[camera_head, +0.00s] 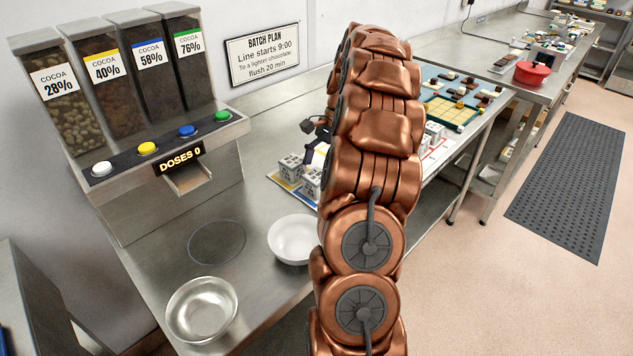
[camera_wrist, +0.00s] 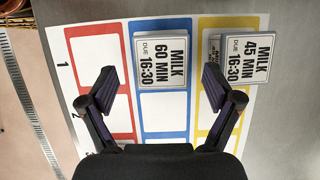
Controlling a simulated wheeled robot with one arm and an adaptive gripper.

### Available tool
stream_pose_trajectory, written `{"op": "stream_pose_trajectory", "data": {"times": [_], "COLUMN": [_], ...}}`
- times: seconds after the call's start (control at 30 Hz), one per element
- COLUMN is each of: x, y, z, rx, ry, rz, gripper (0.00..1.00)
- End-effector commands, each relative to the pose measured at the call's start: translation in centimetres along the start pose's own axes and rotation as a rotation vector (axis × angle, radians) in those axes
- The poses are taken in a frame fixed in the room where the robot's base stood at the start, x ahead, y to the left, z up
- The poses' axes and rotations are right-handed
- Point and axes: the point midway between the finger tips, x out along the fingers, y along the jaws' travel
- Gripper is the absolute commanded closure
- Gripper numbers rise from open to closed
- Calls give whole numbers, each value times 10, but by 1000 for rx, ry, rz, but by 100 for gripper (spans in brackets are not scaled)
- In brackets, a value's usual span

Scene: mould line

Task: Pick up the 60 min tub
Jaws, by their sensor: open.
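The 60 min tub (camera_wrist: 160,60) is a white tub whose top reads MILK 60 MIN, DUE 16:30. In the wrist view it stands in the top cell of the blue column. My gripper (camera_wrist: 160,80) is open and empty. Its fingertips show to the left and right of this tub, the right one between it and the 45 min tub (camera_wrist: 247,59). I cannot tell how far above the tub they are. In the head view my gripper (camera_head: 317,135) is partly hidden behind my copper arm, near white tubs (camera_head: 290,167) whose labels are too small to read.
The marked sheet (camera_wrist: 70,90) has red, blue and yellow columns; the red cells beside the tub are empty. In the head view a white bowl (camera_head: 292,239), a metal bowl (camera_head: 201,309) and the cocoa dispenser (camera_head: 170,125) stand on the steel bench to the left.

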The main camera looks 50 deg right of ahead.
Motion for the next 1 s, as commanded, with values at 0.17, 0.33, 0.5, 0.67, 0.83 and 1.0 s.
{"op": "stream_pose_trajectory", "data": {"times": [0.17,0.33,0.5,0.67,0.83,1.0], "x": [19,34,36,36,36,36], "y": [-1,-1,-1,-2,-2,-2], "z": [2,1,1,1,1,1], "rx": [1,0,0,0,0,0], "ry": [-4,-3,-2,-1,-1,-1], "rz": [3,2,1,0,0,0], "gripper": [10,10,10,19,36,54]}}
